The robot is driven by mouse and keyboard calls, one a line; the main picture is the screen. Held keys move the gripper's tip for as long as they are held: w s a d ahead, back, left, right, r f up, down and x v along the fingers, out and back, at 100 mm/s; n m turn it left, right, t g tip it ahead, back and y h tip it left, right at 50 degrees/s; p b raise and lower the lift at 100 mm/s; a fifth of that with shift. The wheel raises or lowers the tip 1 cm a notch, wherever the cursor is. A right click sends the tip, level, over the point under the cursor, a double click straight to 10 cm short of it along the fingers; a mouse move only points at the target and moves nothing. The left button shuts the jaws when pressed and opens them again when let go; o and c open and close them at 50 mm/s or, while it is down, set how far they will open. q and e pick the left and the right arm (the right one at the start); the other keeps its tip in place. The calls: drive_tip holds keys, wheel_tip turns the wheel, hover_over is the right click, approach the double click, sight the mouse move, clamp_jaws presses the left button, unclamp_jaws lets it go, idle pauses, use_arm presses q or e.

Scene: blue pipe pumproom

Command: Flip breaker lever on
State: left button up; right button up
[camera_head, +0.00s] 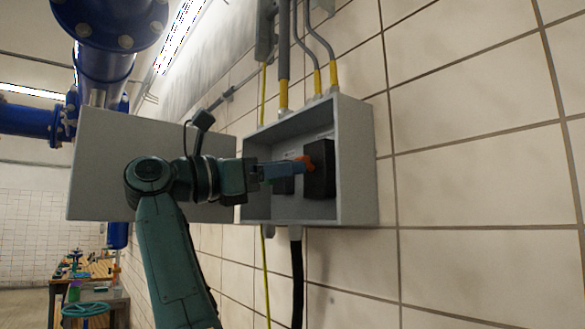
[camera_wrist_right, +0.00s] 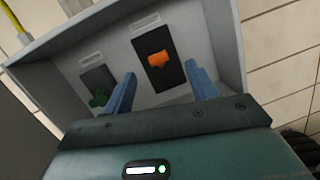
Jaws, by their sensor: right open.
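An open grey breaker box (camera_head: 357,160) is fixed to the tiled wall; it fills the upper part of the wrist view (camera_wrist_right: 222,40). Inside are two black breakers. The right breaker (camera_head: 320,170) carries an orange lever (camera_wrist_right: 160,59); the other carries a green lever (camera_wrist_right: 98,98), hidden by my gripper in the head view. My right gripper (camera_head: 298,169) is open and reaches into the box front. In the wrist view its blue fingers (camera_wrist_right: 162,88) stand apart, the orange lever beyond and roughly between their tips. Contact cannot be told. My left gripper is out of view.
The box's grey door (camera_head: 100,165) hangs open to the left, behind my right arm. Conduits with yellow ends (camera_head: 283,95) enter from above, and a black cable (camera_head: 297,280) leaves below. Bare tiled wall (camera_head: 470,180) lies to the right.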

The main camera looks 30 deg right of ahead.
drive_tip(key=v, duration=0.9)
drive_tip(key=shift+a, duration=0.4)
drive_tip(key=shift+f, duration=0.1)
